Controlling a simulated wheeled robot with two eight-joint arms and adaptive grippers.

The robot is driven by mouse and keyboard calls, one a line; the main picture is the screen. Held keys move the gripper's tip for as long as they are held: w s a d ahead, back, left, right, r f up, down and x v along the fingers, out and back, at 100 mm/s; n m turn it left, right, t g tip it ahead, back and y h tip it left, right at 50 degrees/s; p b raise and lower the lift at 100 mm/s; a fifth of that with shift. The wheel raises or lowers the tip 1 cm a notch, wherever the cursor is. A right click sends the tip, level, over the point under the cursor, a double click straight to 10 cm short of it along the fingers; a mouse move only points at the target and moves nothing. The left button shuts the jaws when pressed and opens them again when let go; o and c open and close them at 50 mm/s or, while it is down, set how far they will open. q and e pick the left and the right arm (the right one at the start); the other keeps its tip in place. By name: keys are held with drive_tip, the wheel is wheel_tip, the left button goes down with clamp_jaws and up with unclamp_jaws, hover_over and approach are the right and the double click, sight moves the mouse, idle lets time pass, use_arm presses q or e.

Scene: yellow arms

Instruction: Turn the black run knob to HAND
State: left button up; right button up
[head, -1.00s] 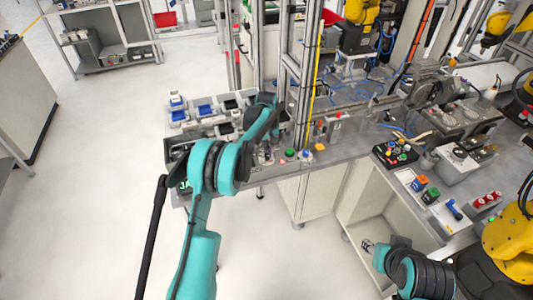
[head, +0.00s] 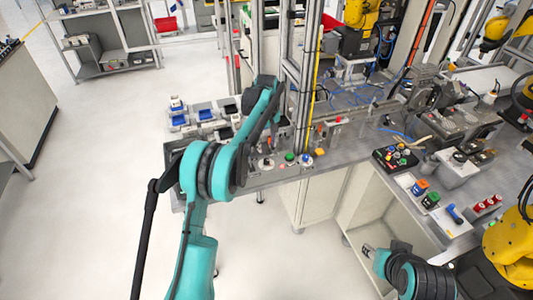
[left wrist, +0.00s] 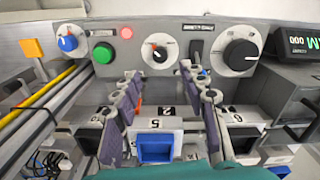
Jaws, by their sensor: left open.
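In the left wrist view a grey control panel (left wrist: 285,20) carries a small dark knob with an orange mark on a round white plate (left wrist: 158,55) and a larger black dial (left wrist: 240,54) on a pale plate. Their lettering is too small to read, so I cannot tell which is the run knob. My left gripper (left wrist: 161,74) is open and empty, its two purple-padded fingers below the panel's row of controls, apart from both knobs. In the head view the left arm mostly hides this gripper. My right gripper (head: 368,250) hangs low at the right; its jaws are unclear.
The panel also has a blue knob (left wrist: 67,43), a green button (left wrist: 103,53), a red lamp (left wrist: 126,33) and a black rocker switch (left wrist: 196,48). Numbered bins with a blue box (left wrist: 155,148) lie below. A metal post (head: 303,80) stands close beside the left arm.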

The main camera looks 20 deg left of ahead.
use_arm(q)
drive_tip(key=shift+r, duration=2)
drive_tip(key=shift+r, duration=0.1)
